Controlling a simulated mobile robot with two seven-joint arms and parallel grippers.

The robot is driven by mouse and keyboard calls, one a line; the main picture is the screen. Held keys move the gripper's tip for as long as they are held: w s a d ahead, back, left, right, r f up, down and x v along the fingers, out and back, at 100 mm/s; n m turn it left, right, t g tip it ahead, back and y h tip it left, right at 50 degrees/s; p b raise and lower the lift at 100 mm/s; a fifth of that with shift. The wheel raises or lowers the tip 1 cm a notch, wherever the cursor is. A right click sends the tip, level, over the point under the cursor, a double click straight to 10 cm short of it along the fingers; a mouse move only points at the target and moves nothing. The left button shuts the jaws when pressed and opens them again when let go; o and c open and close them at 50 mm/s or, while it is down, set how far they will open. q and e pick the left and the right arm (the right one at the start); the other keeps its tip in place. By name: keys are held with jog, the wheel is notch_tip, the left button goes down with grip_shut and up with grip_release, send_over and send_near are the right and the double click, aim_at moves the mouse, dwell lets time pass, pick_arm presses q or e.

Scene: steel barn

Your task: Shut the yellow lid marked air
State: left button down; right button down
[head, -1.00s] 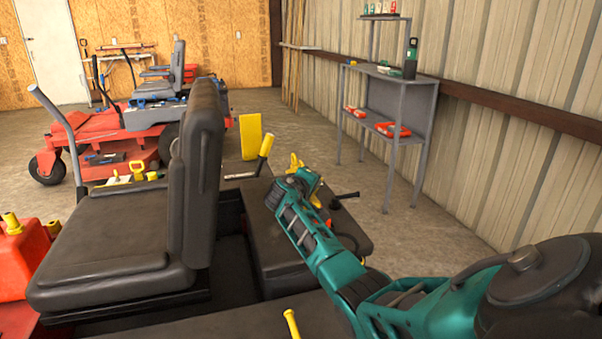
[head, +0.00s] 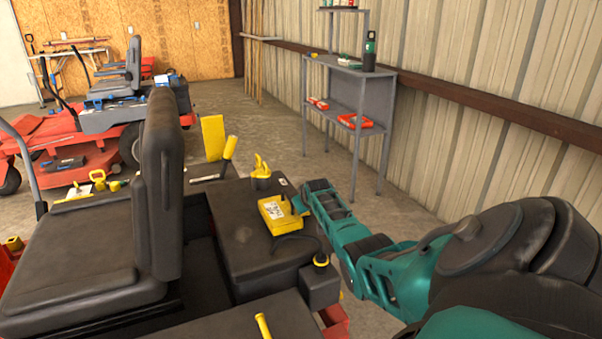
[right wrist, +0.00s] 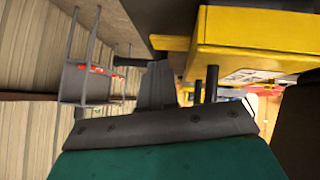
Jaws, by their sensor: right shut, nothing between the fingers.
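The yellow lid (head: 280,214) with a white label lies roughly flat on the black console right of the seat in the head view. The label's lettering is too small to read. The lid's yellow edge is large at the upper right of the right wrist view (right wrist: 245,40). My right gripper (head: 299,201) is at the lid's right side, shut and empty. Its dark fingers (right wrist: 155,82) show below and left of the lid in the wrist view; I cannot tell whether they touch it. Whether the lid is fully down is unclear. My left gripper is not in view.
A black seat (head: 160,190) stands left of the console. A yellow-handled lever (head: 229,148) and a yellow piece (head: 261,168) rise behind the lid. A yellow-topped black knob (head: 321,260) is in front. A grey shelf (head: 350,85) stands farther back by the wall.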

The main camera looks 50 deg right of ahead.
jog(key=shift+s+d+f+b, duration=0.1)
jog(key=shift+d+f+b, duration=0.15)
jog(key=shift+f+b, duration=0.55)
jog(key=shift+f, duration=0.5)
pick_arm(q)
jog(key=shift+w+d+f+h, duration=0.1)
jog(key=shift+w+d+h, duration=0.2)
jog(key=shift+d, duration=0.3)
pick_arm(e)
jog(key=shift+s+f, duration=0.1)
